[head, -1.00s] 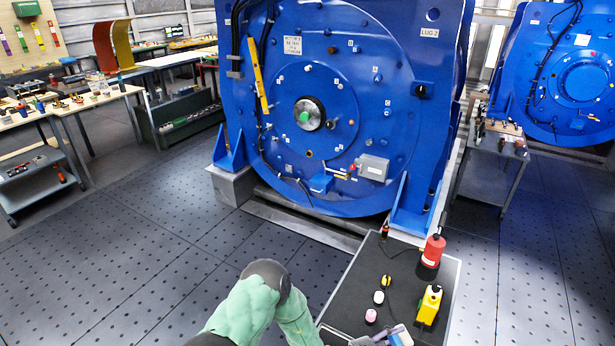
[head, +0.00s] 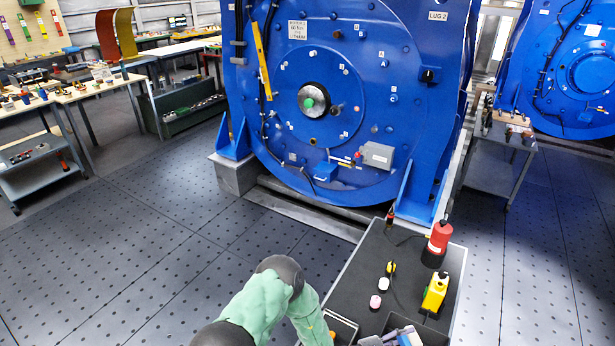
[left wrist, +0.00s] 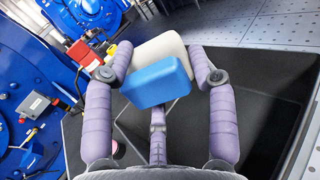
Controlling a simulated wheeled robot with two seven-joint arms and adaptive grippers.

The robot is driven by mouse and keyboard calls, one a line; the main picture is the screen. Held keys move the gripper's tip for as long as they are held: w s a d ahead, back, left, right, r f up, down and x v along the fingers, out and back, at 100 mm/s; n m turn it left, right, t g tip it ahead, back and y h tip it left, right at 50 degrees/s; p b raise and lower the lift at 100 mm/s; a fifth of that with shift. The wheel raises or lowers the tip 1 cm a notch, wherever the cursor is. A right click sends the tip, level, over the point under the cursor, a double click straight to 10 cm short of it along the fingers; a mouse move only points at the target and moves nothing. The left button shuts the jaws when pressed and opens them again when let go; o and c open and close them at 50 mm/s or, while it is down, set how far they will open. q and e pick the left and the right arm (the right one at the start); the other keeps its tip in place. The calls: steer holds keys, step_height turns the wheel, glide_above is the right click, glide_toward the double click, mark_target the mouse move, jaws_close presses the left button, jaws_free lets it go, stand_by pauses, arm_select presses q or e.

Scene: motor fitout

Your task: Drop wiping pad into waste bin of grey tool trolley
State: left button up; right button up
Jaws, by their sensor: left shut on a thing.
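My left gripper (left wrist: 162,82) is shut on a wiping pad, which shows a blue block face (left wrist: 157,84) with an off-white part (left wrist: 150,52) behind it. Its purple fingers stand on both sides of the pad. In the head view, the gripper and pad are partly cut off by the bottom edge, over the near end of the grey tool trolley (head: 360,262). A dark, open bin-like recess (left wrist: 258,95) lies below and right of the pad in the left wrist view. I cannot tell how high the pad is above it. My right gripper is not in view.
On the trolley stand a red container (head: 437,243), a yellow device (head: 435,291), a white jar (head: 382,284) and a pink-topped jar (head: 375,302). A large blue motor (head: 340,110) stands behind. Open floor (head: 150,250) lies to the left.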

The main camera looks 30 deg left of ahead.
arm_select(q)
steer(key=o, duration=1.1)
steer(key=v, duration=1.2)
